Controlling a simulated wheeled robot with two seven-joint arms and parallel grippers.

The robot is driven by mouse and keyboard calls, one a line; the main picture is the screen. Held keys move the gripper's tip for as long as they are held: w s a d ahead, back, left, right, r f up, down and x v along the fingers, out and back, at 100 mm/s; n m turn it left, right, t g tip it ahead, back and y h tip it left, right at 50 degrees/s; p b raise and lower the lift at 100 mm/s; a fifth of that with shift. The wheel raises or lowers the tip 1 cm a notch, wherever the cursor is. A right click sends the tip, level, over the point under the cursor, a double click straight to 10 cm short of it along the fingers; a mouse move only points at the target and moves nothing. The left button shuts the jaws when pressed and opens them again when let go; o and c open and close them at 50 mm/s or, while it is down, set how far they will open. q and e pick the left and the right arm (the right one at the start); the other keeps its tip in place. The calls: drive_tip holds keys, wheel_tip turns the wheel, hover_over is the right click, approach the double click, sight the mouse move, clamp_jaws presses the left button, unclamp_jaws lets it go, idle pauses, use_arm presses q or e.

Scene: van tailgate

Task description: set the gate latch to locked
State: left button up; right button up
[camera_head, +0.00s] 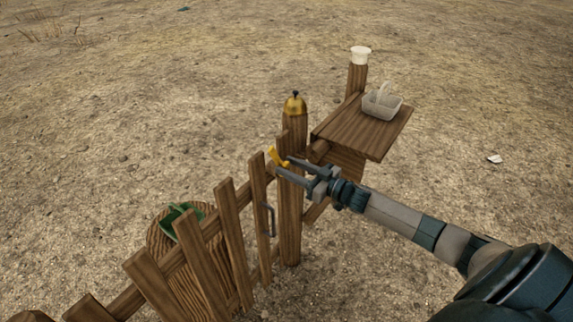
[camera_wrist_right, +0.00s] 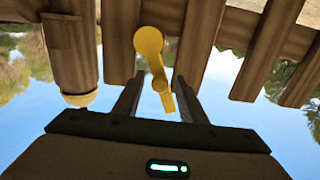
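The yellow gate latch (camera_head: 277,157) is a small lever near the top of the wooden gate (camera_head: 232,235), beside the gate post (camera_head: 290,215). My right gripper (camera_head: 284,167) reaches in from the right, with its fingertips at the latch. In the right wrist view the latch (camera_wrist_right: 150,50) has a round end against a board and an arm reaching between my two parted fingers. My right gripper (camera_wrist_right: 157,97) is open there, with gaps visible around the latch arm; contact is unclear. My left gripper is not in view.
A brass bell (camera_head: 295,106) tops the gate post. A wooden shelf (camera_head: 352,138) at right holds a pale basket (camera_head: 381,104); a white cup-like object (camera_head: 361,55) sits on the post behind. A green object (camera_head: 175,221) rests on a round stump (camera_head: 160,243) behind the fence.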

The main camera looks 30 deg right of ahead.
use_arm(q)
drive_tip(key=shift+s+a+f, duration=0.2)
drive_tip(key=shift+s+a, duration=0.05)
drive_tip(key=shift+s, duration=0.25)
use_arm(e)
drive_tip(key=shift+w+a, duration=0.3)
drive_tip(key=shift+w, duration=0.3)
